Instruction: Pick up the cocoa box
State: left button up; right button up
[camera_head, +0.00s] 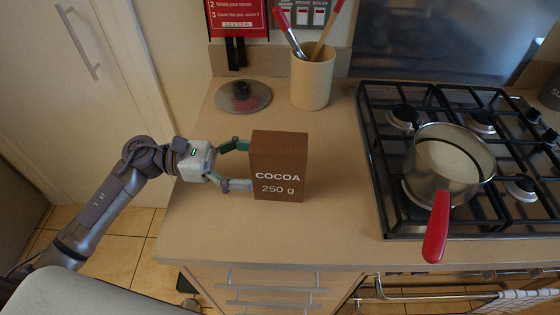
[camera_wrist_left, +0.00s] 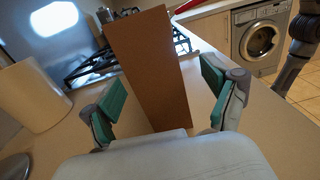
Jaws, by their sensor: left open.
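The brown cocoa box (camera_head: 278,165), marked "COCOA 250 g", stands upright on the beige counter left of the hob. My left gripper (camera_head: 243,166) reaches in from the left and is open, with its fingers at the box's left side. In the left wrist view the box (camera_wrist_left: 150,75) rises between the two green finger pads of the gripper (camera_wrist_left: 165,100), with a gap on each side. The far finger's tip is partly hidden behind the box in the head view. My right gripper is not in view.
On the gas hob (camera_head: 375,150) to the right sits a saucepan (camera_head: 448,170) with a red handle (camera_head: 437,228) over the front edge. Counter in front of the box is clear.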

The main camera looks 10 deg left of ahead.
aim_at(279, 163)
pick_arm(q)
jog(key=shift+d, duration=0.4)
jog(key=shift+w+d+r, duration=0.1)
jog(key=shift+w+d, duration=0.05)
jog(key=shift+d, duration=0.1)
jog(key=d+p, duration=0.1)
jog(key=d, duration=0.1)
jog(key=w+d+p, duration=0.1)
jog(key=d+p, duration=0.1)
jog(key=shift+w+d, duration=0.1)
jog(key=shift+d, duration=0.3)
jog(key=shift+a, duration=0.1)
jog(key=shift+c, duration=0.6)
jog(key=c, duration=1.1)
jog(key=shift+c, duration=1)
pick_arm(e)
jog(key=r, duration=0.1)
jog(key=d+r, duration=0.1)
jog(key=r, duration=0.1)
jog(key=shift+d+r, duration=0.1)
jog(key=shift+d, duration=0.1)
